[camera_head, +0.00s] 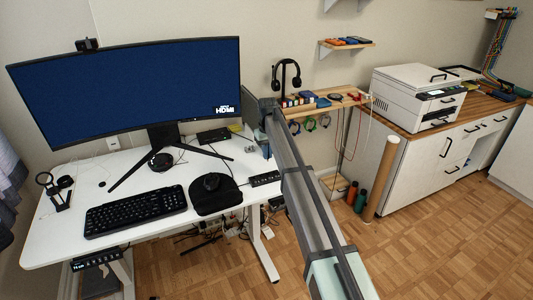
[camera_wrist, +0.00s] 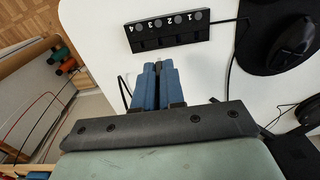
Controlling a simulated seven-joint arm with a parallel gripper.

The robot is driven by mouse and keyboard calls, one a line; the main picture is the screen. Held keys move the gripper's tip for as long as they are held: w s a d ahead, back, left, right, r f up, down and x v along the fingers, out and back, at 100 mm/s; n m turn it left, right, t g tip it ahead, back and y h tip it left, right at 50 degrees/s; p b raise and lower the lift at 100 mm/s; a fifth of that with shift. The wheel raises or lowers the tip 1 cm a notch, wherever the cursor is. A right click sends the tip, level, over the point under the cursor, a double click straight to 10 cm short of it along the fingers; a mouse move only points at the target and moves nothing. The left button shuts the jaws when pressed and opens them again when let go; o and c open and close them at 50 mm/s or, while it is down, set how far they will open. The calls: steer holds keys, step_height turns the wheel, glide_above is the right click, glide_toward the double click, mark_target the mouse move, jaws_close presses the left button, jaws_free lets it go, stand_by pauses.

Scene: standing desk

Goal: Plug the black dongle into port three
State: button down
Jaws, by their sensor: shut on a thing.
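A black hub (camera_wrist: 168,36) lies on the white desk ahead of my fingertips in the wrist view, with upside-down numbers four to one from left to right and dark openings along its near edge. The hub (camera_head: 265,179) also shows at the desk's right edge in the head view. My gripper (camera_wrist: 157,68) has its blue fingers nearly together, shut on a small dark piece, the black dongle (camera_wrist: 159,67), mostly hidden between them. The fingertips are apart from the hub. In the head view my gripper (camera_head: 267,150) is above the desk's right edge, and the dongle cannot be made out.
A mouse (camera_head: 211,183) on a black pad (camera_head: 216,199) lies left of the hub, with a keyboard (camera_head: 135,210) further left. A cable runs from the hub. A monitor (camera_head: 130,92) stands behind. The floor lies beyond the desk's right edge.

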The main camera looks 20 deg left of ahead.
steer(key=shift+f, duration=0.2)
steer(key=shift+f, duration=2.75)
steer(key=shift+f, duration=1.15)
steer(key=c, duration=1.1)
jaws_free()
steer(key=shift+c, duration=0.2)
step_height(320, 180, up, 14)
steer(key=shift+f, duration=0.1)
